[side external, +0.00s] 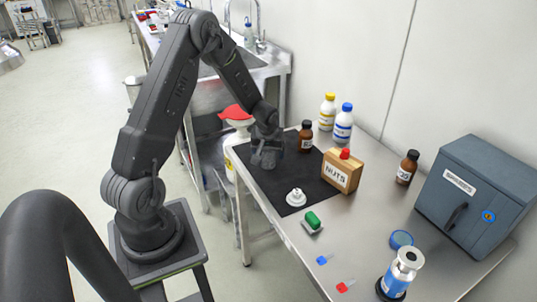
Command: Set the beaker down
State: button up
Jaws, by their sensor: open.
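I cannot make out a beaker in the side external view. My gripper (266,157) points down over the left part of a black mat (264,184) on the steel table. It is open, and no object shows clearly between its fingers. The arm hides part of the mat's back edge. A small white round object (296,198) sits on the mat's front part, apart from my gripper.
White bottles (343,124) stand behind. Table between box and cabinet is partly clear.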

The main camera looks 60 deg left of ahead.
jog(key=v, duration=1.1)
jog(key=s+d+r+m+t, duration=0.1)
jog(key=s+d+r+m, duration=0.15)
jog(key=d+r, duration=0.4)
jog(key=s+d+r+m+t, duration=0.1)
jog(key=s+d+r+m, duration=0.15)
jog(key=d+r, duration=0.35)
jog(key=s+d+r+m+t+h, duration=0.1)
jog(key=s+d+m, duration=0.4)
jog(key=s+d, duration=0.7)
notch_tip(320, 180, up, 2)
jog(key=shift+s+r+m+t+h, duration=0.15)
jog(key=shift+m+t+h, duration=0.25)
jog(key=shift+h, duration=0.4)
